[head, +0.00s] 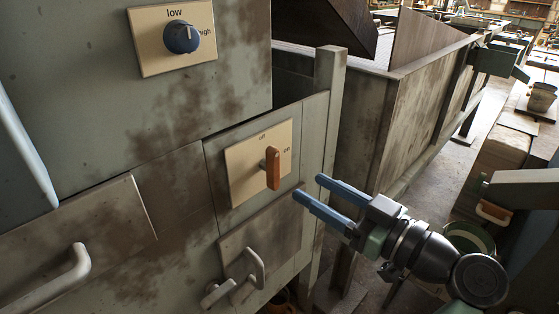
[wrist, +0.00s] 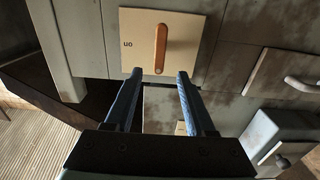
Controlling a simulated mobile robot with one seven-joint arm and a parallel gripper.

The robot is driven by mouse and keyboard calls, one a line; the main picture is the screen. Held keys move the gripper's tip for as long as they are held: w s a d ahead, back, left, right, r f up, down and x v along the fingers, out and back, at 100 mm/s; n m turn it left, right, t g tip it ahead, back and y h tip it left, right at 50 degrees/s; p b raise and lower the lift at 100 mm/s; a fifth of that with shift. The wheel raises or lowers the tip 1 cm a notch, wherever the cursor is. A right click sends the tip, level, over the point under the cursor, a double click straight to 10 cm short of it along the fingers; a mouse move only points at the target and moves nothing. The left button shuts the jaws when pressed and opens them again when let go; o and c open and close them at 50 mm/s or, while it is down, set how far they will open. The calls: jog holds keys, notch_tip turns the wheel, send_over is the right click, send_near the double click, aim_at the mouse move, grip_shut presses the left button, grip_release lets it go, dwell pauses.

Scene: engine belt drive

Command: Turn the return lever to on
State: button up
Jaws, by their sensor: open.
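An orange-brown lever (head: 273,168) stands roughly upright on a cream plate (head: 240,190) on the machine's front. The plate has a label at its top, apparently "off", and "on" to the right of the lever. My gripper (head: 307,187) is open and empty, to the right of the lever and apart from it, with its two blue fingers pointing at the panel. In the wrist view the scene is upside down; the lever (wrist: 160,48) shows ahead, its near end lined up between the fingertips (wrist: 160,74). The "on" label is left of it there.
A blue dial (head: 181,37) marked low and high sits on the upper panel. Pale handles stick out at lower left (head: 72,275) and below the lever plate (head: 255,268). A post (head: 328,110) edges the panel. A grey trough (head: 410,115) extends behind.

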aim_at(277, 167)
jog(key=x, duration=0.9)
jog(key=shift+p, duration=0.3)
jog(key=shift+d, duration=0.1)
grip_shut()
